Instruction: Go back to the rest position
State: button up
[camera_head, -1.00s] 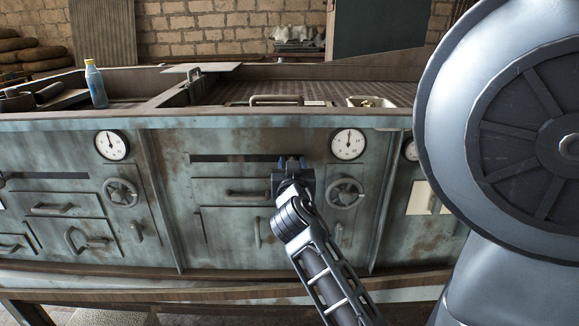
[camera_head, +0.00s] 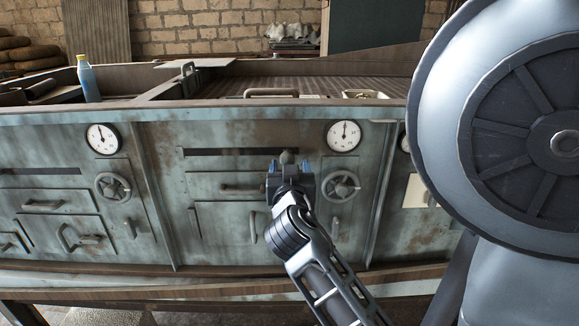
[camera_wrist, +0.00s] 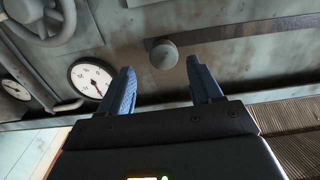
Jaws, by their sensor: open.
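My gripper (camera_head: 288,169) is in front of the machine's middle panel, just below the right end of a dark horizontal slot (camera_head: 225,152). In the wrist view, its two blue fingers (camera_wrist: 160,70) are spread apart with nothing held between them. A round grey knob (camera_wrist: 164,55) at the slot's end lies beyond the fingertips and looks clear of them. The knob also shows in the head view (camera_head: 287,157), just above my gripper.
A handwheel (camera_head: 340,186) and a dial gauge (camera_head: 343,136) are to the right of my gripper. Drawer and door handles (camera_head: 254,226) stick out below and left. A blue bottle (camera_head: 89,80) stands on top at left. A wooden ledge (camera_head: 120,295) runs along the machine's foot.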

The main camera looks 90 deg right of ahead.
jog(key=shift+s+a, duration=0.1)
jog(key=shift+a, duration=1.1)
jog(key=w+a+f+n+t+y, duration=0.4)
jog(key=a+f+n+t+y, duration=0.15)
jog(key=a, duration=0.55)
jog(key=w+a+f+n+t+y, duration=0.3)
jog(key=a+f+n+t+y, duration=0.25)
jog(key=a, duration=0.45)
jog(key=s+a+r+n+t+y, duration=0.1)
jog(key=s+a+n+y, duration=0.2)
jog(key=s+a, duration=0.2)
jog(key=s+a+r+n+t+y, duration=0.1)
jog(key=s+a+n+y, duration=0.2)
jog(key=a, duration=0.8)
jog(key=shift+s+a+r+t+y, duration=0.25)
jog(key=shift+s+y, duration=0.25)
jog(key=shift+s, duration=0.6)
jog(key=shift+d, duration=0.1)
